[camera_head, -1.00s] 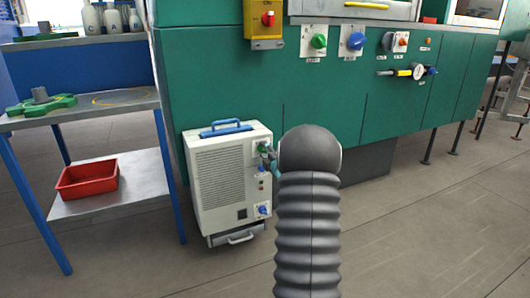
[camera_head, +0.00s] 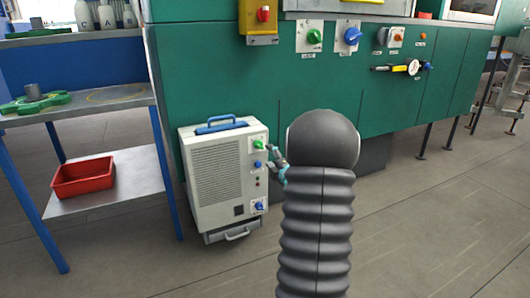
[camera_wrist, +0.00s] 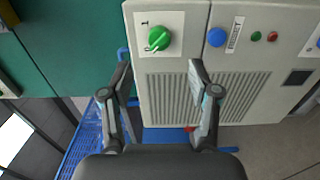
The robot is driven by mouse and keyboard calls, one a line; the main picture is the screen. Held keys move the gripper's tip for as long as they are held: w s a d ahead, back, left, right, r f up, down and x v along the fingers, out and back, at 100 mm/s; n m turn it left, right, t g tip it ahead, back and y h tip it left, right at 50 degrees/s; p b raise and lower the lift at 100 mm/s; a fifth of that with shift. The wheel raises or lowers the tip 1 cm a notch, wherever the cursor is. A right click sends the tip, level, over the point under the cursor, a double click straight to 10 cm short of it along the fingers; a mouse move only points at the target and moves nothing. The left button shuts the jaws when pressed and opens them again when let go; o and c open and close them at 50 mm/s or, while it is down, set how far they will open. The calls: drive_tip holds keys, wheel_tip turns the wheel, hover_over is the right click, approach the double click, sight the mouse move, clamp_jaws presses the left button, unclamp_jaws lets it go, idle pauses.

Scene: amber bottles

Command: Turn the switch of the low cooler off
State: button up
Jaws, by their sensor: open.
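The low cooler (camera_head: 213,180) is a pale box with a vent grille and a blue top handle, standing on the floor against the green machine. Its green switch (camera_head: 258,145) is at the top of the right-hand panel. In the wrist view the green switch (camera_wrist: 157,39) sits on a white plate with a 1 mark and a 0-like mark; its ridge slants toward the lower left, near the 0-like mark. My gripper (camera_head: 277,164) is just right of the switch, apart from it. In the wrist view my gripper (camera_wrist: 160,73) is open and empty, its fingers below the switch.
The cooler also has a blue button (camera_wrist: 217,37), small green and red lamps, and a blue knob (camera_head: 259,206) lower down. A side table with a red bin (camera_head: 83,180) stands at left. The machine has a similar green knob (camera_head: 314,36) above.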

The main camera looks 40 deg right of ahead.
drive_tip(key=v, duration=0.3)
drive_tip(key=shift+s, duration=0.2)
idle(0.4)
